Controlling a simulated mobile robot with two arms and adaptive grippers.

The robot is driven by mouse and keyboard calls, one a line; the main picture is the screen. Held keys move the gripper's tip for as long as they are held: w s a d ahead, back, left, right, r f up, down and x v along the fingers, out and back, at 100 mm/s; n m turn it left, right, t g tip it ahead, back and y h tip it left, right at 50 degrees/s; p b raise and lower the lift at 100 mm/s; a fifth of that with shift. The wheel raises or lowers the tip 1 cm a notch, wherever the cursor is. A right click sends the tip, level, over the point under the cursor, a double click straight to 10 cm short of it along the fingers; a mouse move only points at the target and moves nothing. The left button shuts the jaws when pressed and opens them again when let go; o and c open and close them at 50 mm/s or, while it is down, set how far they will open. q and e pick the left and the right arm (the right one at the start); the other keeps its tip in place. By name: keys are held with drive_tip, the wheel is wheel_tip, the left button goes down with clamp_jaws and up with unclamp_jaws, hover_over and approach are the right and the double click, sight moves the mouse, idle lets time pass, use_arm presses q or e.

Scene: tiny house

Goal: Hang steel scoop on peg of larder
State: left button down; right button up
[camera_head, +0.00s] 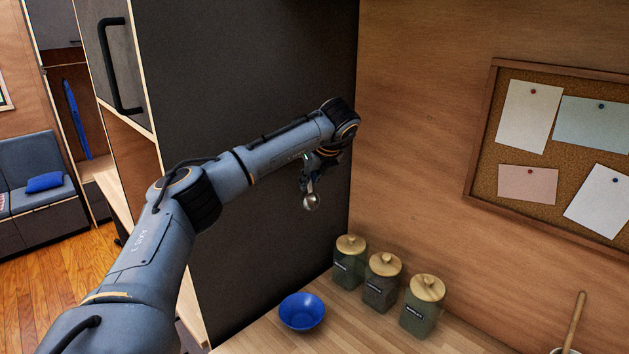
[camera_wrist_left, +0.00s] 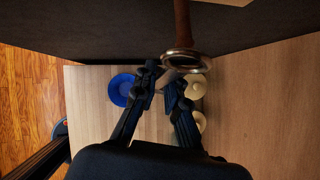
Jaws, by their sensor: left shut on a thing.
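The steel scoop (camera_head: 311,201) shows in the head view as a small shiny round end hanging below my left gripper (camera_head: 311,178), beside the dark larder side panel (camera_head: 260,100). In the left wrist view my left gripper (camera_wrist_left: 163,77) is shut on a thin grey part of the scoop. A shiny metal ring (camera_wrist_left: 185,69) shows just past the fingertips. A brown rod (camera_wrist_left: 183,25) comes down from the top edge to this ring. I cannot tell whether the ring is around the rod or only overlaps it. No peg is visible in the head view, where my arm covers part of the panel.
Below, the wooden counter (camera_head: 262,337) holds a blue bowl (camera_head: 302,311) and three lidded jars, the nearest at right (camera_head: 421,306). A wooden wall with a corkboard (camera_head: 483,150) stands to the right. The air above the counter is clear.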

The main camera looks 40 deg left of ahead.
use_arm(q)
drive_tip(key=shift+w+a+p, duration=0.1)
drive_tip(key=shift+a+p, duration=0.2)
drive_tip(key=shift+a, duration=0.75)
drive_tip(key=shift+w+a+f+b, duration=0.1)
drive_tip(key=shift+a+f+b, duration=0.4)
drive_tip(key=shift+a, duration=0.2)
drive_tip(key=c, duration=1.3)
unclamp_jaws()
drive_tip(key=v, duration=1.2)
